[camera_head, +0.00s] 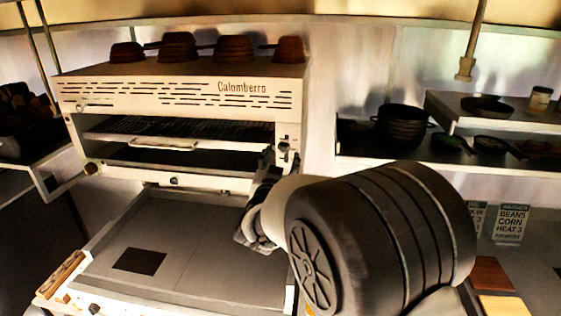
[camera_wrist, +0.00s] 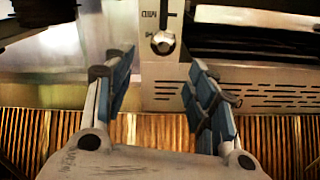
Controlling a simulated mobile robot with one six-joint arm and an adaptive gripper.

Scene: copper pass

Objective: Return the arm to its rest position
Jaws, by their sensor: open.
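My arm reaches in from the right in the head view, its large dark joint covering the middle right. My gripper (camera_head: 258,220) is partly hidden behind the arm, in front of the right side of the grill unit (camera_head: 180,88) and above the flat griddle (camera_head: 195,250). In the wrist view my gripper (camera_wrist: 160,88) is open, with its two blue-padded fingers wide apart and nothing between them. A round knob (camera_wrist: 163,42) on the grill's control panel shows beyond the gap between the fingers.
Stacked brown bowls (camera_head: 178,46) stand on the grill unit. A shelf (camera_head: 375,160) at the right holds a dark pot (camera_head: 402,125) and pans. Signs (camera_head: 512,222) hang below it. Brown and tan boards (camera_head: 490,274) lie at lower right. A dark square (camera_head: 139,261) marks the griddle.

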